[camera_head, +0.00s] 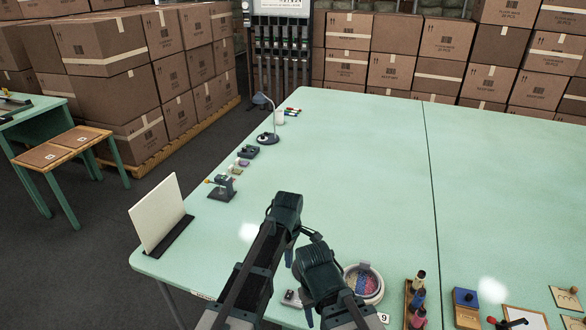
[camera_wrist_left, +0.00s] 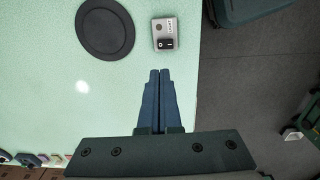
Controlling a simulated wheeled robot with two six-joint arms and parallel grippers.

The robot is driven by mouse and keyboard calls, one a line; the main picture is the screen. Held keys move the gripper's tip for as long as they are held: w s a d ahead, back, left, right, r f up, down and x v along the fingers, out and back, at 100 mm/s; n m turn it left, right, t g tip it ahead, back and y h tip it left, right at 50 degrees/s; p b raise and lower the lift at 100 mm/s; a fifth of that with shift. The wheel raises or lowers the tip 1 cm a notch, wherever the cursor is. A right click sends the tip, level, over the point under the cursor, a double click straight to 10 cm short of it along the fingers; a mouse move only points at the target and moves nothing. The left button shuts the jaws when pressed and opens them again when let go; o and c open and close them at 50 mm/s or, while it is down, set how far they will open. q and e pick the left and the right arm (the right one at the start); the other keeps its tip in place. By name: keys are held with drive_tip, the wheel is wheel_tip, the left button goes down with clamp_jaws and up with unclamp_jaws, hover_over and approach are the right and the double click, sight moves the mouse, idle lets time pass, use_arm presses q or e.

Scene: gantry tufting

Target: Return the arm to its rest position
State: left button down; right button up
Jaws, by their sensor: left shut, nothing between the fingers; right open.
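My left gripper (camera_head: 289,257) points down over the near part of the pale green table (camera_head: 350,150). Its two blue fingers (camera_wrist_left: 155,98) are shut together with nothing between them in the left wrist view. In that view a grey switch box (camera_wrist_left: 165,33) and a black round disc (camera_wrist_left: 105,28) lie on the table beyond the fingertips, apart from them. My right gripper (camera_head: 308,314) is lower in the head view, near the table's front edge. It is open, small and partly hidden by its own arm.
A bowl with coloured contents (camera_head: 363,283), a wooden bottle rack (camera_head: 408,300) and a blue box (camera_head: 465,298) stand along the front edge, right of my arms. A white panel (camera_head: 158,212) and a lamp (camera_head: 266,118) stand at left. The table's middle is clear.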

use_arm(q)
drive_tip(key=s+a+m, duration=1.3)
drive_tip(key=a+m, duration=0.1)
drive_tip(key=a, duration=0.1)
drive_tip(key=s+d+m+y, duration=0.1)
drive_tip(key=s+d+m, duration=0.3)
drive_tip(key=d, duration=0.7)
drive_tip(key=shift+s, duration=0.5)
drive_tip(key=shift+r, duration=0.1)
